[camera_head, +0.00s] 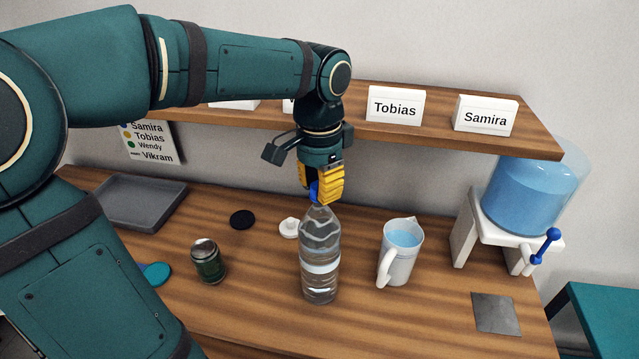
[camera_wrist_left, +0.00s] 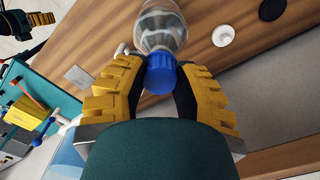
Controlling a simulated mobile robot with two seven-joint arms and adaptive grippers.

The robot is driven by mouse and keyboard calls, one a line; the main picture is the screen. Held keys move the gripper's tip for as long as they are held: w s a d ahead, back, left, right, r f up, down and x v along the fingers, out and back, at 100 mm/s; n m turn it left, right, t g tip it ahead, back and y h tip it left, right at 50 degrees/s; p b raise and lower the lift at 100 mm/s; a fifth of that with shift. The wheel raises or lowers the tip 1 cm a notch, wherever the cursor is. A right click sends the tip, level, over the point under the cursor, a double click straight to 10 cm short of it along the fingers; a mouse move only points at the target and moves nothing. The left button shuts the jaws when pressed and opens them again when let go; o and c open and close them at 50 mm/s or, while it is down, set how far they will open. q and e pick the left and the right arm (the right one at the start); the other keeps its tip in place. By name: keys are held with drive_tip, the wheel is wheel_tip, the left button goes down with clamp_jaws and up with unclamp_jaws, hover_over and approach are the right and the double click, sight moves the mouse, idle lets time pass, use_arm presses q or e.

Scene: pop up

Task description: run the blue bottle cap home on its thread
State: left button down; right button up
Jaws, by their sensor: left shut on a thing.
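A clear plastic bottle (camera_head: 319,262) stands upright on the wooden worktop. The blue cap (camera_head: 314,190) sits at the top of its neck; how far down the thread it is cannot be told. My left gripper (camera_head: 318,197) is above the bottle, pointing down, with its yellow fingers shut on the cap. In the left wrist view the blue cap (camera_wrist_left: 161,75) is between the fingers, with the bottle (camera_wrist_left: 161,27) beyond it. What looks like my right gripper (camera_wrist_left: 40,19) shows small at that view's top left corner; its fingers are unclear.
A measuring jug (camera_head: 401,252) of water stands right of the bottle, and a dark green jar (camera_head: 208,262) left of it. A white lid (camera_head: 289,228) and black lid (camera_head: 242,219) lie behind. A grey tray (camera_head: 138,202) is at left, a water dispenser (camera_head: 535,200) at right. A shelf (camera_head: 520,136) runs behind.

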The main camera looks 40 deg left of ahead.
use_arm(q)
drive_tip(key=m, duration=0.6)
drive_tip(key=shift+m, duration=0.4)
drive_tip(key=c, duration=0.7)
unclamp_jaws()
wheel_tip(320, 180, up, 12)
